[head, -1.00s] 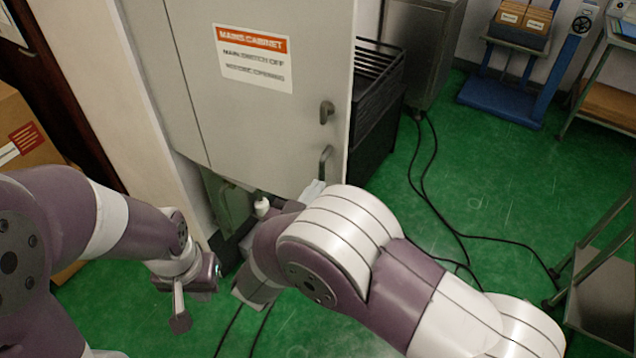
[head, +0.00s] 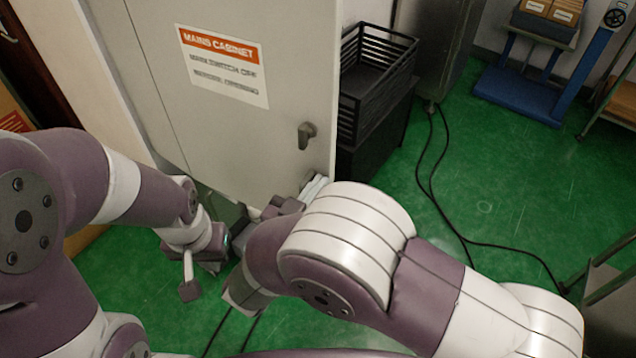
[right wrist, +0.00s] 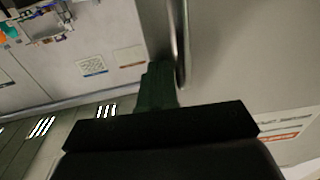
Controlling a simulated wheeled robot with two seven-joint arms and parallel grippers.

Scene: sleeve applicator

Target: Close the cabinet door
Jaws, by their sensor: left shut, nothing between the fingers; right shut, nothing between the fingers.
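The pale grey cabinet door (head: 250,125) with its orange-topped MAINS CABINET label fills the upper middle of the head view. A dark handle (head: 306,135) sits near its right edge. I cannot tell how far the door stands open. My left gripper (head: 189,288) is shut and empty, low in front of the cabinet's left side and apart from the door. My right gripper is shut and empty; its fingers (right wrist: 157,85) show in the right wrist view beside a metal bar handle (right wrist: 180,50). Contact is unclear. In the head view its fingertips are largely hidden by my right arm.
A black slatted crate (head: 375,85) stands right of the door. Black cables (head: 440,205) run over the green floor. A blue platform truck (head: 520,90) is at the back right, and a metal trolley (head: 608,285) at the right edge.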

